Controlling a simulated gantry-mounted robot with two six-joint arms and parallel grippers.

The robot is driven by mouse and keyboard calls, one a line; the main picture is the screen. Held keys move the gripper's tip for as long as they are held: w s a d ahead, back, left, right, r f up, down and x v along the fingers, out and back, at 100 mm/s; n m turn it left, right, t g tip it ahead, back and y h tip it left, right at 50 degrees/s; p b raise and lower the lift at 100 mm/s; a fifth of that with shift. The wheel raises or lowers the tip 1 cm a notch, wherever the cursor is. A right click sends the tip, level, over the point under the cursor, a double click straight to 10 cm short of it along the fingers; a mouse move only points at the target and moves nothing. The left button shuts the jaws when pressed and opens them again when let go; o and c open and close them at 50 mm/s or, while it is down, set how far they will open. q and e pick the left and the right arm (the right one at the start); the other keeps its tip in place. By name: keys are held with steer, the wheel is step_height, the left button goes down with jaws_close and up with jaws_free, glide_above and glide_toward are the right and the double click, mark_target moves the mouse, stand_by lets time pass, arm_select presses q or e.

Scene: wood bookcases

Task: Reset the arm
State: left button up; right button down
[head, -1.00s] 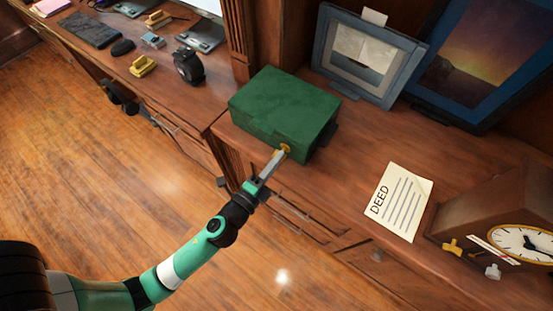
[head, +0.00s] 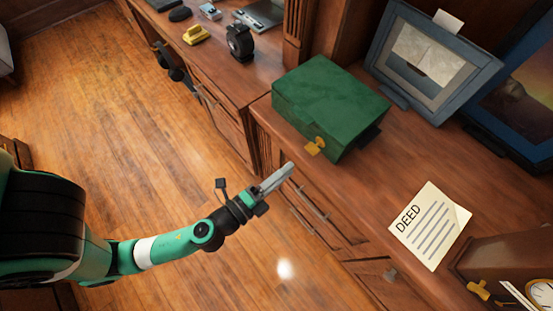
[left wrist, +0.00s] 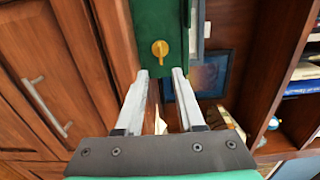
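My left gripper (head: 276,177) is in front of the wood cabinet, just short of the green box (head: 330,100) on its top. In the left wrist view its two fingers (left wrist: 161,72) stand apart with nothing between them. A yellow key-like knob (head: 315,146) sticks out of the box's front face, clear of the fingertips. The knob (left wrist: 160,49) also shows straight beyond the fingers in the left wrist view. The box lid looks shut. My right gripper is in neither view.
A deed paper (head: 430,226) lies on the cabinet top, with a wooden clock (head: 508,258) at the lower right. A framed picture (head: 432,58) stands behind the box. Drawer handles (head: 308,205) jut from the cabinet front. The floor (head: 150,130) at left is open.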

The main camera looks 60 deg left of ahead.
arm_select(q)
steer(key=v, duration=0.3)
steer(key=shift+r, duration=0.1)
stand_by(0.4)
